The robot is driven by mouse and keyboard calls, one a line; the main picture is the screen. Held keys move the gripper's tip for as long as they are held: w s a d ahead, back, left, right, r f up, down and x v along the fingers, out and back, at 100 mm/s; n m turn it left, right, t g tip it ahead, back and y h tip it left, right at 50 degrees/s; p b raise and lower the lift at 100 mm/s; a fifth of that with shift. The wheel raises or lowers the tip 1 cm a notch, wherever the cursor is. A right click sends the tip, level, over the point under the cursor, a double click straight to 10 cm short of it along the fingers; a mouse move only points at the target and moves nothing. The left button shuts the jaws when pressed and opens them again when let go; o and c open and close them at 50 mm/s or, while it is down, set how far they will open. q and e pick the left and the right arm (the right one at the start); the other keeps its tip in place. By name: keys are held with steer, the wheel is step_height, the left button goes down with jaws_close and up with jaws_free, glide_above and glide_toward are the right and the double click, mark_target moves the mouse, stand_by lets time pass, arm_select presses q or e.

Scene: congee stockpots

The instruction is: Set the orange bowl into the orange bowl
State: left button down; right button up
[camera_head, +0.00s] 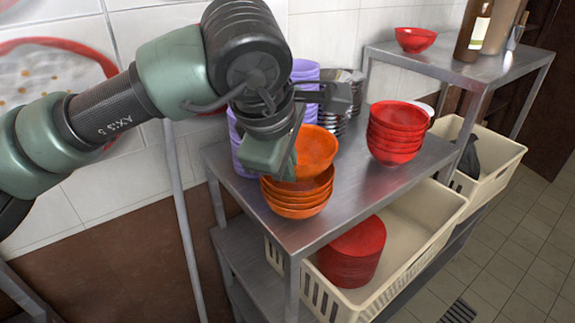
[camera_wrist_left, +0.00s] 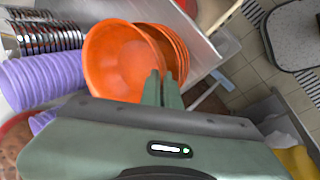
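An orange bowl (camera_head: 317,148) is tilted above a stack of orange bowls (camera_head: 298,203) at the near left corner of the steel table. My left gripper (camera_head: 291,163) comes down from above at its left side. In the left wrist view, the fingers of the left gripper (camera_wrist_left: 162,76) are close together at the rim of the tilted orange bowl (camera_wrist_left: 118,62), shut on it. The stack (camera_wrist_left: 176,50) shows just beyond it. The lower edge of the held bowl overlaps the stack, so I cannot tell whether they touch. My right gripper is not in view.
Purple cups (camera_head: 305,72) and dark stacked metal cups (camera_head: 345,88) stand behind. A stack of red bowls (camera_head: 397,133) stands to the right on the table (camera_head: 345,190). A crate (camera_head: 425,225) with red items sits below. A red bowl (camera_head: 415,39) is on the far table.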

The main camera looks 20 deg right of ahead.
arm_select(q)
steer(key=shift+r, duration=0.1)
stand_by(1.0)
steer(key=shift+b, duration=0.4)
steer(key=shift+f+b, duration=0.3)
steer(key=shift+f, duration=0.1)
steer(key=shift+f+b, duration=0.4)
steer(key=shift+b, duration=0.3)
steer(key=shift+a, duration=0.1)
stand_by(0.4)
steer(key=c, duration=1.6)
jaws_free()
